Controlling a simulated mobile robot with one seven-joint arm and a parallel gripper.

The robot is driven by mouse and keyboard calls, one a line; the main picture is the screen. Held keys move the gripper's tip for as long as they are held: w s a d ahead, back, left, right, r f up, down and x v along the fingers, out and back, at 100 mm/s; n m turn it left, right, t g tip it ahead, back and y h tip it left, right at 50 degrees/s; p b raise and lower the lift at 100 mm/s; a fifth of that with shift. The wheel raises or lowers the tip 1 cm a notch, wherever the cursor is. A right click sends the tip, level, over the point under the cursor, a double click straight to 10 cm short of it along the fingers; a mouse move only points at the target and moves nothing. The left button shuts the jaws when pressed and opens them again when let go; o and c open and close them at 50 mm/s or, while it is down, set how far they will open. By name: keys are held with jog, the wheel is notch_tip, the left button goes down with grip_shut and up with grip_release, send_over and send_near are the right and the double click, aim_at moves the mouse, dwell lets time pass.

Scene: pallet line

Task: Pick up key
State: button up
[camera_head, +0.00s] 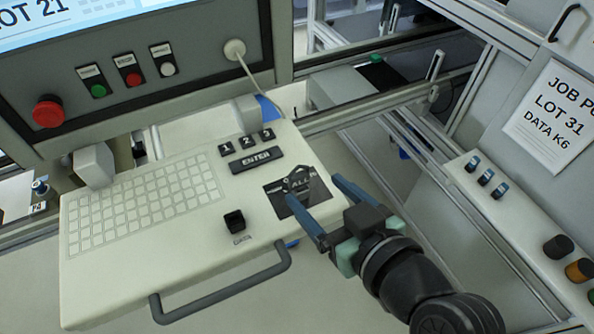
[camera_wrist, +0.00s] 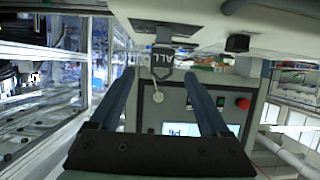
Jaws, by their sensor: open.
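The key appears as a dark grey tag marked "ALL" (camera_head: 299,182), standing up from a black label patch on the white keyboard console (camera_head: 120,268). In the wrist view the tag (camera_wrist: 162,62) shows upside down near the fingertips. Its lower end is hard to make out. My gripper (camera_head: 314,188) is open, with one blue finger on each side of the tag in the picture. In the wrist view my gripper (camera_wrist: 158,75) has the tag between the far ends of its fingers, with visible gaps on both sides. I see no contact.
The console also carries a black ENTER key (camera_head: 256,159), a small black square knob (camera_head: 235,221) and a front grey handle (camera_head: 222,287). A panel with a red stop button (camera_head: 48,111) stands behind. A right-hand panel holds several knobs (camera_head: 558,247).

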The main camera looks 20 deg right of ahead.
aim_at(302, 177)
jog(key=p+x, duration=0.1)
jog(key=x, duration=0.3)
jog(key=shift+w, duration=0.25)
jog(key=shift+p+x, duration=1.4)
jog(key=shift+x, duration=1.25)
jog(key=shift+s+a+f, duration=0.15)
grip_shut()
